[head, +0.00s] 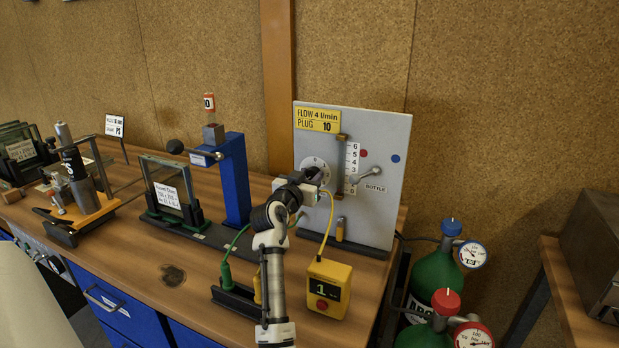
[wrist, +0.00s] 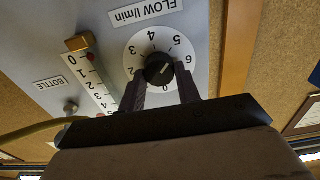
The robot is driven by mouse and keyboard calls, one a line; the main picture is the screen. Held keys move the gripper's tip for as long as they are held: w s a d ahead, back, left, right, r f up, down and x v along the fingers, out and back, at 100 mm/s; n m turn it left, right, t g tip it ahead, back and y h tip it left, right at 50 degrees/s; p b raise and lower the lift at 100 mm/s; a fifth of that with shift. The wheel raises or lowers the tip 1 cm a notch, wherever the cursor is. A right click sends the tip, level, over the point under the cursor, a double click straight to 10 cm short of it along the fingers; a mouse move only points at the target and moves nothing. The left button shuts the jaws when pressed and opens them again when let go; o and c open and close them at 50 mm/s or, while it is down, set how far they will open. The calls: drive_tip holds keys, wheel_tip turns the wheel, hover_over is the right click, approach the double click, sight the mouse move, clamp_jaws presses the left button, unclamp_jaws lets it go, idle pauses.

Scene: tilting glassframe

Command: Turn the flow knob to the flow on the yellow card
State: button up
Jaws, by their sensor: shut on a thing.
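The yellow card (head: 318,119) at the panel's top left reads FLOW 4 l/min, PLUG 10. The dark flow knob (wrist: 159,69) sits in a white dial numbered up to 6. A faint light mark shows on the knob, pointing toward the upper right in the wrist view, roughly the 5–6 side. My gripper (wrist: 162,84) is shut on the knob, one finger on each side. In the head view my gripper (head: 305,182) hides most of the knob. The flow tube scale (wrist: 92,84) stands beside the dial, with a small reddish spot near its 0.
The grey panel (head: 392,133) carries a BOTTLE lever (head: 365,174), a red dot and a blue dot. A yellow box (head: 329,287) showing 1 stands in front, its cable near my arm. Green bottles (head: 436,277) stand right of the bench. A blue stand (head: 237,178) is left.

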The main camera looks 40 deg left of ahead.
drive_tip(key=n, duration=0.8)
drive_tip(key=shift+a+f+p, duration=0.1)
drive_tip(key=shift+p, duration=0.2)
drive_tip(key=shift+n, duration=0.5)
drive_tip(key=o, duration=1)
drive_tip(key=shift+c, duration=0.2)
drive_tip(key=shift+s, duration=0.1)
